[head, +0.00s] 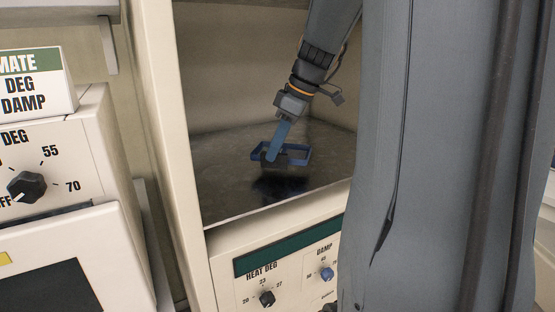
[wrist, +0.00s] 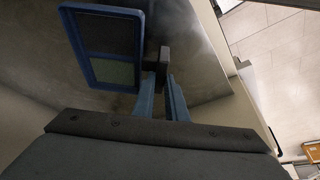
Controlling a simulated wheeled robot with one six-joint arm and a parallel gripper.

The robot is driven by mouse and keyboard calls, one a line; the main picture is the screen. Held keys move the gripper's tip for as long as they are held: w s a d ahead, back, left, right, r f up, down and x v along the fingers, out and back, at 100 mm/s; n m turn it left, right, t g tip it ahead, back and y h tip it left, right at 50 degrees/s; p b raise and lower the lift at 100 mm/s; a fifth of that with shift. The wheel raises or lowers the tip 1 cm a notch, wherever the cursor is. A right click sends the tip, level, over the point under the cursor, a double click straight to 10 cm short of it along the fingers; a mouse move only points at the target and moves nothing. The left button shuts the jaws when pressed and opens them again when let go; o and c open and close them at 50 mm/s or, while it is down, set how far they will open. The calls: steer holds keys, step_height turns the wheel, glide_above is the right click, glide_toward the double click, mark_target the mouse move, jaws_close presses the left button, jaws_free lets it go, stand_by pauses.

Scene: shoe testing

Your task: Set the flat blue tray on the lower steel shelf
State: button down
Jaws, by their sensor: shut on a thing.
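The flat blue tray (head: 297,155) has a raised blue rim and a dark floor. My gripper (head: 269,158) is shut on its near-left side and holds it inside the cabinet opening. The dark steel shelf (head: 225,188) lies below the tray, and a dark patch like a shadow or reflection shows beneath it, so the tray looks a little above the shelf. In the wrist view the tray (wrist: 142,42) extends to the left of my gripper's fingers (wrist: 161,78). Its two panels, one darker and one greenish, face the camera.
The cabinet's pale left post (head: 178,130) and front edge frame the opening. Below is a panel with heat and damp knobs (head: 267,298). A second unit with a dial (head: 27,187) stands at the left. The shelf around the tray looks bare.

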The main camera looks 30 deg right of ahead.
steer(key=shift+f+p, duration=0.4)
steer(key=shift+f, duration=1.5)
steer(key=shift+f, duration=0.1)
steer(key=c, duration=1.8)
jaws_free()
steer(key=shift+o, duration=0.2)
steer(key=b+v, duration=0.2)
steer(key=v, duration=1)
steer(key=shift+s, duration=0.15)
